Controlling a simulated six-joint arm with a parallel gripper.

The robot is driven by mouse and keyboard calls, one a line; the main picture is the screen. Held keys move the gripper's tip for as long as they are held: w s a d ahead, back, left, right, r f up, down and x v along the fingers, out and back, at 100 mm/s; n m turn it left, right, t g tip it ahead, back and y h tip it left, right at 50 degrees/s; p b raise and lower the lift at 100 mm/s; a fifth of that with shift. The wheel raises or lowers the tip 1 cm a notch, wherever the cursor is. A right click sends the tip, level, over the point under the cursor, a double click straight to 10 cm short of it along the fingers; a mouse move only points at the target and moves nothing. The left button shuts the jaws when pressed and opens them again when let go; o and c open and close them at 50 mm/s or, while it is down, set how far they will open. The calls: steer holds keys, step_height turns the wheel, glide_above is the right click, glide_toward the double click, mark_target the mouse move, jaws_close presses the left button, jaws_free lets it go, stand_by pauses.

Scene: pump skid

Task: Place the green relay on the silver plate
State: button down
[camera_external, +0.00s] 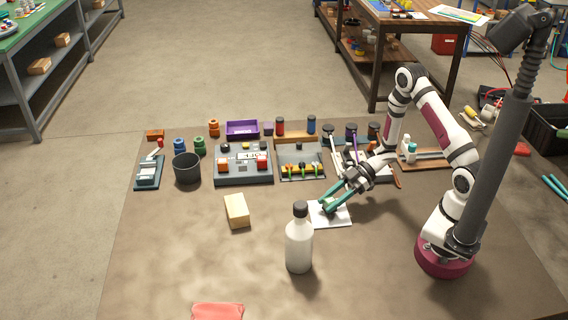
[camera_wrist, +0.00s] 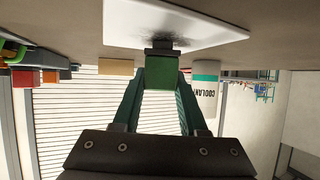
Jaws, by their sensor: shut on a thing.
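The green relay (camera_wrist: 161,73) is between the two green fingers of my gripper (camera_wrist: 160,82) in the wrist view. My gripper is shut on it. The relay's dark end is at the plate's surface, with a dark reflection or shadow there; I cannot tell whether it touches. The silver plate (camera_wrist: 205,29) looks whitish and flat in the wrist view. In the external view, the plate (camera_external: 340,219) lies on the table under my gripper (camera_external: 329,207). The relay (camera_external: 327,211) shows there as a small green shape, partly hidden by the fingers, over the plate's left part.
A white bottle with a dark cap (camera_external: 299,246) stands just in front of the plate. A tan block (camera_external: 237,211) lies to the left. A grey control box (camera_external: 243,175), a dark cup (camera_external: 187,169) and other parts line the back. The table's front left is mostly clear.

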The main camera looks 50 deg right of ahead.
steer(key=shift+c, duration=2.2)
jaws_free()
